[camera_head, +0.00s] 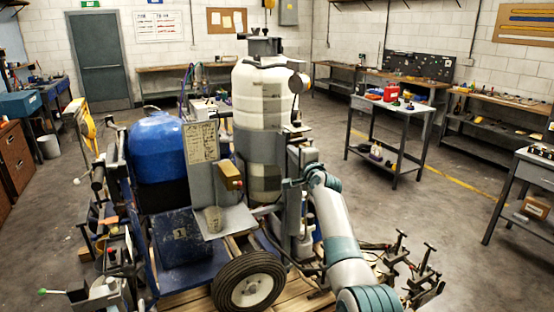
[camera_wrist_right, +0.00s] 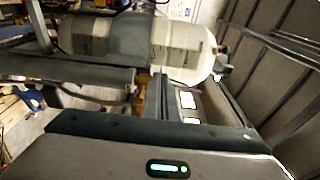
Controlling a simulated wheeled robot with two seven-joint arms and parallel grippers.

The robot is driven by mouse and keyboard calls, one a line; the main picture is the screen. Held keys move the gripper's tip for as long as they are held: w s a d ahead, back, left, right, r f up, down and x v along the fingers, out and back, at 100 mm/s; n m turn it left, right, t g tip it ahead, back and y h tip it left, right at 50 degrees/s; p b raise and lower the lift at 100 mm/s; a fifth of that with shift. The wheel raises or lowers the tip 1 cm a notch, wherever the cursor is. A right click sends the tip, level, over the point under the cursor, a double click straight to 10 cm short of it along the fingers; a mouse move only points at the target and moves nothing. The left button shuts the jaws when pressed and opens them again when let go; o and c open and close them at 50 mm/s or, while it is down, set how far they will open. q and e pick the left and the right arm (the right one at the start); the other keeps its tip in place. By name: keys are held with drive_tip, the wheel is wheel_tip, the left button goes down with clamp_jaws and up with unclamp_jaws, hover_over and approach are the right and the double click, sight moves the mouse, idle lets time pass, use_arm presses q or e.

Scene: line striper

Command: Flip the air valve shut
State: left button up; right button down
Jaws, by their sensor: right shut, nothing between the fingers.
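The line striper stands in the middle of the head view, with a tall white and grey tank (camera_head: 262,105), a blue tank (camera_head: 156,148) and a black wheel (camera_head: 248,281). I cannot pick out the air valve for certain. A small brass-coloured box (camera_head: 231,184) sits on the striper's front. My right gripper (camera_head: 293,183) is shut and empty, close beside the striper's right side; whether it touches is unclear. The right wrist view shows the white tank (camera_wrist_right: 185,45) lying across the picture behind dark frame parts. My left gripper is in neither view.
A small table (camera_head: 405,107) with a red can (camera_head: 391,92) stands back right. Another table (camera_head: 535,161) is at the right edge. Metal clamp-like parts (camera_head: 400,262) stand right of the striper. Grey floor (camera_head: 440,205) is open between striper and tables.

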drive_tip(key=s+a+b, duration=0.1)
drive_tip(key=s+a, duration=0.3)
drive_tip(key=a, duration=0.1)
drive_tip(key=shift+s+a, duration=0.2)
drive_tip(key=shift+a, duration=0.15)
